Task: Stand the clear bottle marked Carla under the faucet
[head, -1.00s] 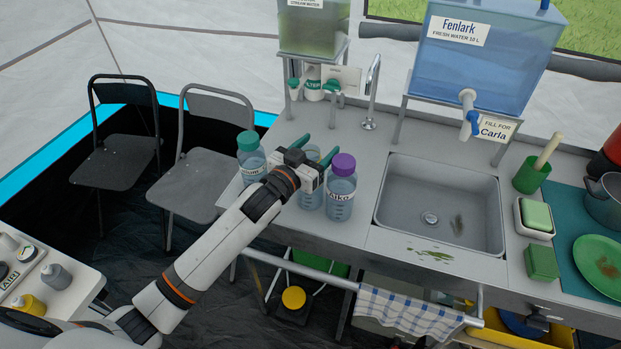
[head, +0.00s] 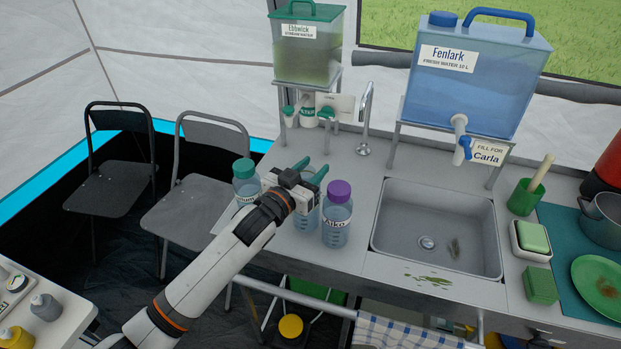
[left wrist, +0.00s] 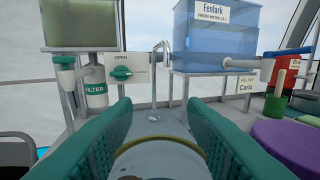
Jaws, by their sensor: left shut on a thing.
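My left gripper (head: 311,170) is shut on a clear bottle (head: 306,214) standing on the counter. Its lid and label are hidden in the head view; in the left wrist view its round clear top (left wrist: 160,160) lies between the teal fingers. A teal-lidded bottle (head: 245,184) stands close on the left, its label partly covered. A purple-lidded bottle marked Aiko (head: 337,215) stands close on the right. The blue Fenlark tank (head: 475,85) has a tap (head: 461,140) over the sink's back edge, beside a sign "Fill for Carla" (head: 488,153). My right gripper is not in view.
A thin gooseneck faucet (head: 365,118) rises behind the bottles. The Ebbwick tank (head: 308,50) with filter stands at back left. The sink (head: 434,230) is right of the bottles. A green cup (head: 526,197) and soap dish (head: 531,240) stand right of it.

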